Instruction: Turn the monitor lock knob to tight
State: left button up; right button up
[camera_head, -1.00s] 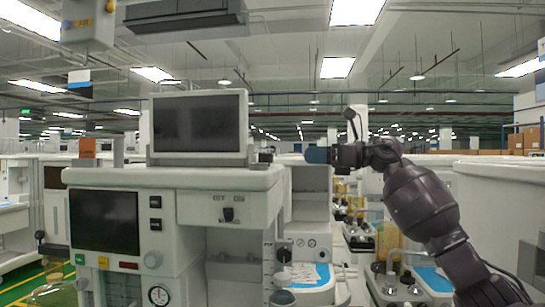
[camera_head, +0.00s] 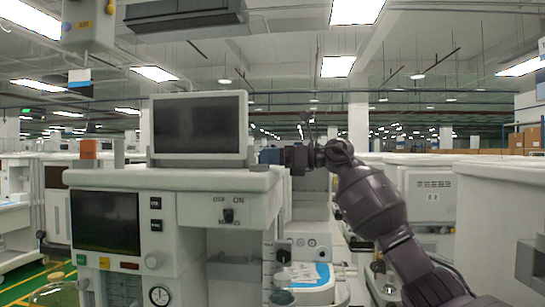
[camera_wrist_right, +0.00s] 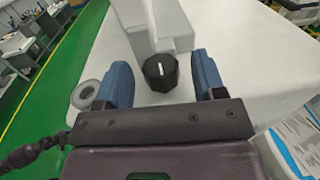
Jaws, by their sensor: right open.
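The monitor lock knob (camera_wrist_right: 160,72) is a black faceted knob with a white line on top. It stands on the white cart top beside the monitor's base in the right wrist view. My right gripper (camera_wrist_right: 162,62) is open, with one blue finger on each side of the knob and a visible gap to each. In the head view my right gripper (camera_head: 270,156) is at the right end of the cart top, beside the monitor (camera_head: 199,125), and hides the knob. My left gripper is not in view.
The white anaesthesia cart (camera_head: 225,182) carries a dark screen (camera_head: 104,221) and a switch (camera_head: 228,215) on its front. A grey ring (camera_wrist_right: 85,94) shows at the cart's edge. Another white cart (camera_head: 500,215) stands at the right.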

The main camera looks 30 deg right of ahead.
jog(key=c, duration=0.9)
jog(key=shift+s+r+m+t+h+p, duration=0.3)
jog(key=shift+m+t+h+p, duration=0.2)
jog(key=shift+t+h+p, duration=0.3)
jog(key=shift+a+r+m+t+h+p, duration=0.15)
jog(key=shift+m+t+h+p, duration=0.35)
jog(key=shift+p, duration=0.4)
jog(key=m+t+h+p, duration=0.1)
jog(key=m+h+p, duration=0.1)
jog(key=p, duration=0.1)
jog(key=shift+a, duration=0.1)
jog(key=shift+f+t+h+p, duration=0.2)
jog(key=shift+t+h+p, duration=0.2)
jog(key=shift+h+p, duration=0.2)
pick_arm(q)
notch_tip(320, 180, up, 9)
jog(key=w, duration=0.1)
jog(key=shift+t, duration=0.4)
pick_arm(e)
jog(key=shift+f+m, duration=0.15)
jog(key=shift+m, duration=0.15)
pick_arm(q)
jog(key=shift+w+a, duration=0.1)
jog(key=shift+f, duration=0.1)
pick_arm(e)
jog(key=o, duration=0.9)
jog(key=shift+f, duration=0.1)
